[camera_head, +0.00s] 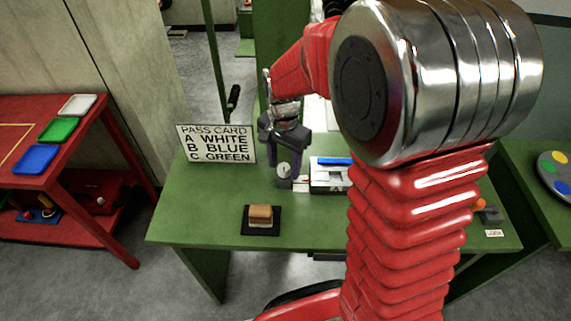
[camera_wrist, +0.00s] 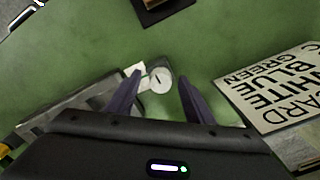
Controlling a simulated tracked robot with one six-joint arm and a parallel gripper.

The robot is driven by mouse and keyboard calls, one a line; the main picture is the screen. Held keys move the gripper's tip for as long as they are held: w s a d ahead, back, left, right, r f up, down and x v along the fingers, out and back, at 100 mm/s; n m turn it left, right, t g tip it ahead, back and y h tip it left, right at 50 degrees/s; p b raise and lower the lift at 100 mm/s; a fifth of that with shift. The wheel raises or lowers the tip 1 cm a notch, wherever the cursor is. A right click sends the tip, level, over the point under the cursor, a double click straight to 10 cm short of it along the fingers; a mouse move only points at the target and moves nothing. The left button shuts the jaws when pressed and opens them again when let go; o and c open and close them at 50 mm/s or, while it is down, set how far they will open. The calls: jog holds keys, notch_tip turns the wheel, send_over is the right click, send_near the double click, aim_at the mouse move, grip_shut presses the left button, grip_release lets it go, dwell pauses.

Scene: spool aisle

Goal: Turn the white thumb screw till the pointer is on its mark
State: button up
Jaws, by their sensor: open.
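The white thumb screw (camera_head: 284,169) is a small round knob on a grey block on the green table. In the wrist view the white screw (camera_wrist: 161,80) shows as a disc with a dark line across it. My gripper (camera_head: 285,157) points down over it, with its two dark fingers open. In the wrist view my gripper (camera_wrist: 160,76) has one finger on each side of the disc, with gaps, and does not visibly grip it. A pale piece lies beside the disc there. I cannot make out the pointer or its mark.
A grey-white box with a blue top (camera_head: 331,174) stands just right of the screw. A pass card sign (camera_head: 216,144) stands on the left. The table (camera_head: 190,222) is clear around the pad.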

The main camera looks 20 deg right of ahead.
aim_at(284, 166)
notch_tip(284, 166, up, 14)
jog(key=shift+f, duration=0.2)
dwell(0.4)
jog(key=shift+n, duration=0.3)
jog(key=s+r+n+t, duration=0.2)
jog(key=s+n+t, duration=0.3)
jog(key=s, duration=1.3)
jog(key=shift+s+d+n+t, duration=0.2)
jog(key=shift+d+n+t, duration=0.1)
jog(key=shift+n, duration=2.1)
jog(key=shift+r, duration=0.1)
jog(key=shift+c, duration=0.3)
